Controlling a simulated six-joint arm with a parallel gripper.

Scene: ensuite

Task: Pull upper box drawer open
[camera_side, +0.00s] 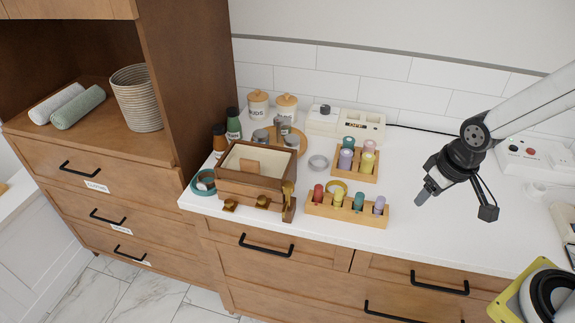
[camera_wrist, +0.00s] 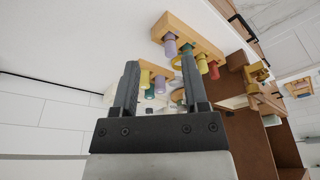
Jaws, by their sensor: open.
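The small wooden drawer box (camera_side: 256,172) stands on the white counter, left of centre in the side view. My gripper (camera_side: 422,200) is above the counter at the right, well clear of the box. In the wrist view its two fingers (camera_wrist: 159,85) stand apart with nothing held between them. I cannot tell how far any box drawer is pulled out.
A wooden rack of coloured bottles (camera_side: 346,208) stands between my gripper and the box, with a second rack (camera_side: 356,162) behind it. Teal tape (camera_side: 203,183) lies left of the box. Jars (camera_side: 258,104) and a white device (camera_side: 346,122) stand along the wall. The counter near my gripper is clear.

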